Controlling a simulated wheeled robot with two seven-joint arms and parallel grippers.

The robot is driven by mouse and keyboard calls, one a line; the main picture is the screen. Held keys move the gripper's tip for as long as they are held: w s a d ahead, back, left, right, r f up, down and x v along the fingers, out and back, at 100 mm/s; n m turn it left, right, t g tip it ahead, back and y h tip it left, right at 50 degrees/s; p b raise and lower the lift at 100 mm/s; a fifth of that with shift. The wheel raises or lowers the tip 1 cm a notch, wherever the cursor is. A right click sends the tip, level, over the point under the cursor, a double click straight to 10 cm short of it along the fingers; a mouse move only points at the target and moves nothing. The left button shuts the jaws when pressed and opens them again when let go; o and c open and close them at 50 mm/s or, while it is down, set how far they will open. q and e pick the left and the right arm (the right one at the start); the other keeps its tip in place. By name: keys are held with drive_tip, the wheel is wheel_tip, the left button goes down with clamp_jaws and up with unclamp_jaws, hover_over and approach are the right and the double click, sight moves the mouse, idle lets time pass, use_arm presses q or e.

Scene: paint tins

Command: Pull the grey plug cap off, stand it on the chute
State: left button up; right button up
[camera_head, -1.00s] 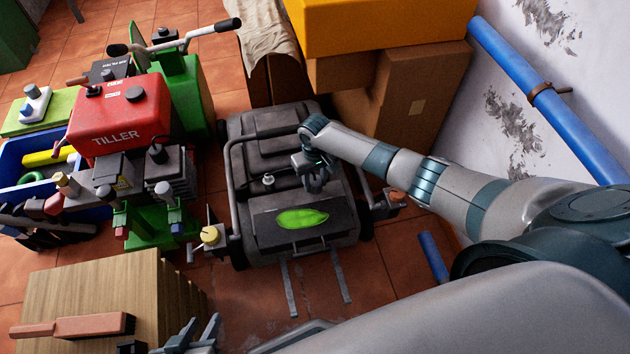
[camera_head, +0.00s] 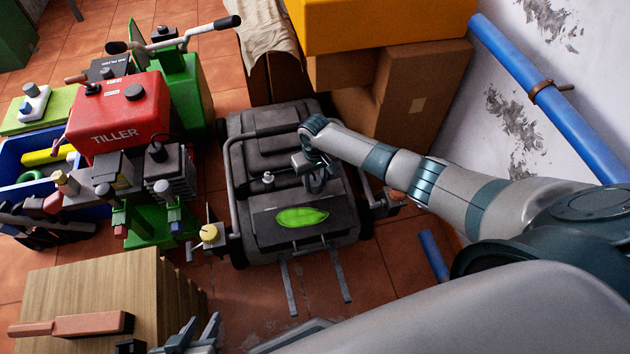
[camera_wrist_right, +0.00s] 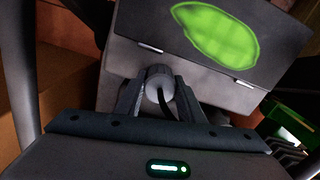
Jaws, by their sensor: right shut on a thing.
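The grey plug cap (camera_wrist_right: 158,76) is a small round grey piece with a dark lead in the right wrist view. It sits between the two fingers of my right gripper (camera_wrist_right: 160,92), which is shut on it. In the head view my right gripper (camera_head: 316,182) is over the dark mower, right of its middle, and hides the cap. I cannot tell whether the cap touches anything below it. The chute appears to be the dark sloping flap (camera_head: 262,222) with a green leaf mark, just in front of the gripper. My left gripper (camera_head: 195,336) is open and empty at the bottom edge.
The mower's bar handle (camera_head: 232,190) runs up beside its body, and a small silver knob (camera_head: 268,178) stands on top. A red tiller (camera_head: 120,115) is to the left. A wooden block (camera_head: 90,285) with a brush is at the front left. Cardboard boxes (camera_head: 420,90) stand behind.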

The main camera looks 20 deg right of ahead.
drive_tip(key=shift+f, duration=0.15)
drive_tip(key=o, duration=1.3)
drive_tip(key=shift+c, duration=0.2)
wheel_tip(320, 180, up, 17)
drive_tip(key=p, duration=0.2)
drive_tip(key=shift+r+p, duration=0.2)
drive_tip(key=shift+p, duration=0.2)
